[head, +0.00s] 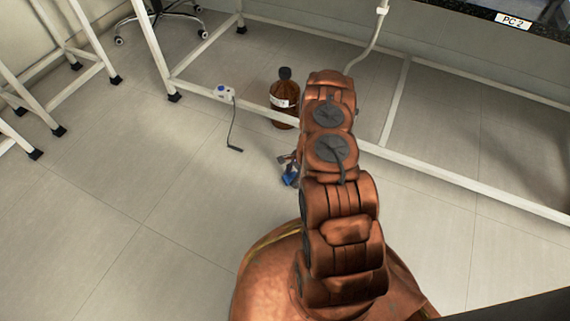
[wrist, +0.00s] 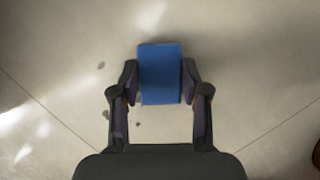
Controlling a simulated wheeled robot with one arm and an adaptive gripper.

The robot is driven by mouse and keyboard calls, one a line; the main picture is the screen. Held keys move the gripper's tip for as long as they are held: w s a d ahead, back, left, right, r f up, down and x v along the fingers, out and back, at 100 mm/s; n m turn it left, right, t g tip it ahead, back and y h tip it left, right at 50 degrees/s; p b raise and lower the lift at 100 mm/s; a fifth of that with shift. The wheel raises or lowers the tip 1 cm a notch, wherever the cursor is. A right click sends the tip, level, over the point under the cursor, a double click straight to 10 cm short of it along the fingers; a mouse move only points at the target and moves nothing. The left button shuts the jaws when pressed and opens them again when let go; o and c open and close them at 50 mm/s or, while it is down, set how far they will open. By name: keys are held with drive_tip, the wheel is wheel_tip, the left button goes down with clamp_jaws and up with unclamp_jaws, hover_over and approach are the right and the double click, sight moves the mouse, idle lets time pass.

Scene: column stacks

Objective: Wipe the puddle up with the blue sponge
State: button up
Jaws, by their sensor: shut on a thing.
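The blue sponge (wrist: 160,72) is between the two fingers of my gripper (wrist: 160,88) in the wrist view, and the fingers are shut on its sides. In the head view a small part of the blue sponge (head: 290,176) shows left of my arm, low over the floor; I cannot tell whether it touches the floor. My arm hides most of the gripper there. A few small dark spots (wrist: 101,65) lie on the floor near the sponge in the wrist view. No clear outline of a puddle shows.
A brown bottle (head: 285,104) with a dark cap stands on the floor behind the sponge. A white box (head: 224,93) with a dark cable is left of it. White bench legs and rails (head: 158,60) stand beyond.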

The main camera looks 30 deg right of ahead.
sight(289, 176)
drive_tip(key=shift+w+a, duration=0.3)
drive_tip(key=shift+w, duration=0.05)
drive_tip(key=shift+w+r+p, duration=0.1)
drive_tip(key=shift+r+p, duration=2.45)
drive_tip(key=shift+r, duration=1.4)
